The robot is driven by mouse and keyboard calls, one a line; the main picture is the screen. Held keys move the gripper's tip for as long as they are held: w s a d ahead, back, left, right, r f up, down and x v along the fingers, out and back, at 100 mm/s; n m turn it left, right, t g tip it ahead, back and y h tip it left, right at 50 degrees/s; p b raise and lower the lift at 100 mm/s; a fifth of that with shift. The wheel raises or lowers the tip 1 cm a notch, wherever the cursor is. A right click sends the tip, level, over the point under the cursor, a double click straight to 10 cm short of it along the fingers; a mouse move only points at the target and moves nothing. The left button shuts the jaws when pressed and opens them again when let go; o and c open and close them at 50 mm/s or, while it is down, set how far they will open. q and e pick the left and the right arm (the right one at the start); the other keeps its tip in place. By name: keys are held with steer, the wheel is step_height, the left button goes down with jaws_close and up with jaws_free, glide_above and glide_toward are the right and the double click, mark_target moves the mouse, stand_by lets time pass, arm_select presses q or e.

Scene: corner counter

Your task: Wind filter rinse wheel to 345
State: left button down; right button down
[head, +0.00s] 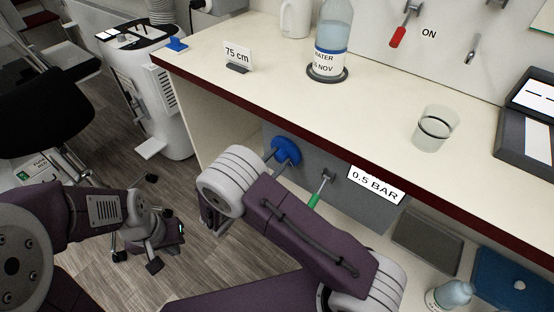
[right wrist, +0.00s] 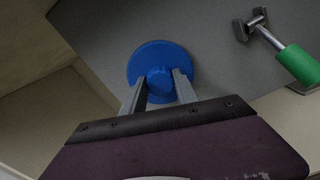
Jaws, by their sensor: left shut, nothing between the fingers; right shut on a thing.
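The blue wheel (head: 287,148) sits on the grey panel under the counter, and in the right wrist view its round disc (right wrist: 150,55) has a raised hub. I see no scale or number on it. My right gripper (head: 279,160) is shut on the wheel's hub; in the right wrist view its two fingers (right wrist: 161,82) lie on either side of the hub. My right forearm hides part of the panel below. My left gripper (head: 166,240) is over the floor at the left, well away from the wheel. It is shut and empty, its fingertips hard to make out.
A green-handled lever (head: 318,192) and a "0.5 BAR" sign (head: 376,185) are right of the wheel. The counter (head: 290,85) overhangs the panel, bearing a water bottle (head: 331,40), a "75 cm" sign (head: 238,56) and a glass (head: 434,130). A red-handled lever (head: 399,35) is on the wall.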

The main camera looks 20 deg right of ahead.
steer(key=m+b, duration=0.1)
steer(key=m, duration=0.3)
steer(key=shift+f+m, duration=0.15)
steer(key=shift+m, duration=0.15)
steer(key=m+b, duration=0.1)
steer(key=m, duration=0.2)
steer(key=shift+m+b, duration=0.3)
steer(key=shift+b, duration=0.1)
steer(key=m+b, duration=0.3)
steer(key=m, duration=0.2)
steer(key=shift+f+b, duration=0.15)
steer(key=shift+b, duration=0.25)
steer(key=shift+m+b, duration=0.9)
steer(key=shift+m, duration=0.2)
steer(key=shift+r+m+b, duration=0.25)
steer(key=shift+m+b, duration=0.35)
steer(key=shift+m, duration=0.2)
steer(key=c, duration=0.9)
jaws_free()
steer(key=shift+c, duration=0.2)
